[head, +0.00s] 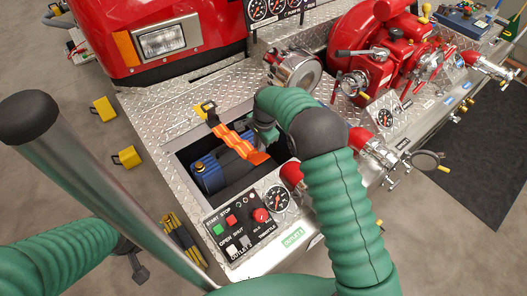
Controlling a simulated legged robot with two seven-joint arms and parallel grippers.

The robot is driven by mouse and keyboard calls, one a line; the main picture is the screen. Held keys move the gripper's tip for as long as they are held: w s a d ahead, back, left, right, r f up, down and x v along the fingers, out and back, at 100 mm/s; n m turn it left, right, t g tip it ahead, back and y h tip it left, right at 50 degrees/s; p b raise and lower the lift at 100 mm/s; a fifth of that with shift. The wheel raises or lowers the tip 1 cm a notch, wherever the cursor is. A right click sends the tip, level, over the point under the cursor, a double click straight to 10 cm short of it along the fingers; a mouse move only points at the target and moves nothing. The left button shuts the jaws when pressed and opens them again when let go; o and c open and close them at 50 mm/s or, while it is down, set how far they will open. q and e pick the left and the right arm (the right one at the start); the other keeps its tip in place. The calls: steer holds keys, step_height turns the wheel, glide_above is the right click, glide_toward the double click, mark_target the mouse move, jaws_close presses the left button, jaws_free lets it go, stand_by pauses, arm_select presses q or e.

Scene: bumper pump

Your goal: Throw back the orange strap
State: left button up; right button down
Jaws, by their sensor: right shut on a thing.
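The orange strap (236,142) runs over the open compartment in the diamond-plate bumper, from a yellow buckle (206,109) on its far-left edge down to the right. A blue box-shaped object (208,173) lies in the compartment under the strap. My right gripper (264,137) is low at the compartment's right side, shut on the strap near its lower right end; my own arm partly hides the fingers. My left gripper (139,269) is at lower left, over the floor and away from the strap; its jaws are too small and dark to read.
A control panel (240,226) with buttons and a gauge is in front of the compartment. A red pump (385,65) with valves stands to the right. Yellow blocks (103,109) lie on the floor at left. Bare diamond plate (165,110) lies left of the compartment.

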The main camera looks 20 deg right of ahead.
steer(key=w+a+r+p, duration=0.2)
steer(key=w+r+p, duration=0.3)
steer(key=r, duration=0.3)
steer(key=shift+w+a+r, duration=0.15)
steer(key=shift+w+a, duration=0.2)
steer(key=shift+a, duration=0.05)
